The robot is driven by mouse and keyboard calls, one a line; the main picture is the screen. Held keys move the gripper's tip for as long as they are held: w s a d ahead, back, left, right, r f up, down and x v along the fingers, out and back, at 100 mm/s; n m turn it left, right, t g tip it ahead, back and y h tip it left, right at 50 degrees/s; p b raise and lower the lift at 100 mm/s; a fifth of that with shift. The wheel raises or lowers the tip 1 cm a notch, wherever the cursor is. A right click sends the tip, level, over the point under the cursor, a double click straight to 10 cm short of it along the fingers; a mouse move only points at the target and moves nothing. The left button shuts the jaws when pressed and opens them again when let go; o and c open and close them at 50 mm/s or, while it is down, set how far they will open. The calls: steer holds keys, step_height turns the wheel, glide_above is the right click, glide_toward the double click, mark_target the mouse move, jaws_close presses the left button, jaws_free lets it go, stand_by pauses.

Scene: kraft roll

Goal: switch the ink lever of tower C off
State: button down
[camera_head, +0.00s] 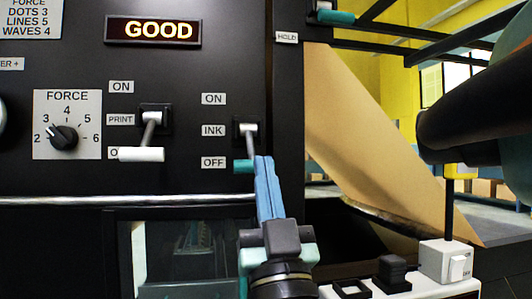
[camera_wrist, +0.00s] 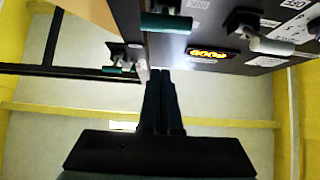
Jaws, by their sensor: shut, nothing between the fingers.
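The INK lever (camera_head: 243,166) has a teal handle and hangs down from its black pivot, with the handle beside the OFF label (camera_head: 214,163). Its teal handle also shows at the top of the wrist view (camera_wrist: 165,22). My gripper (camera_head: 263,160) is shut and empty, pointing up, with its blue fingertips right at the handle's right end. The wrist view also shows the closed dark fingers (camera_wrist: 162,76) just below the handle. I cannot tell whether they touch it. No tower letter is readable.
The PRINT lever (camera_head: 141,154) with a white handle is to the left, also down. Further left is the FORCE knob (camera_head: 64,137). A display (camera_head: 153,31) reads GOOD. A horizontal metal rail (camera_head: 100,200) runs below. Brown paper (camera_head: 375,140) slopes down at right, beside a dark roller (camera_head: 480,110).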

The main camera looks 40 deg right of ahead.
step_height(320, 180, down, 8)
steer(key=b, duration=0.1)
steer(key=shift+s+a, duration=0.3)
steer(key=shift+s, duration=0.05)
steer(key=shift+r, duration=0.1)
steer(key=s+a+r+n+t+y, duration=0.25)
steer(key=a+r+y, duration=0.35)
steer(key=a, duration=0.8)
steer(key=s+a+r+n+t+y, duration=0.1)
steer(key=a+r+n+y, duration=0.25)
steer(key=a+y, duration=0.8)
step_height(320, 180, up, 28)
steer(key=a+h+p, duration=0.2)
steer(key=p, duration=2.6)
steer(key=shift+w+a+f+h, duration=0.2)
steer(key=shift+a+h, duration=0.1)
steer(key=shift+h, duration=0.05)
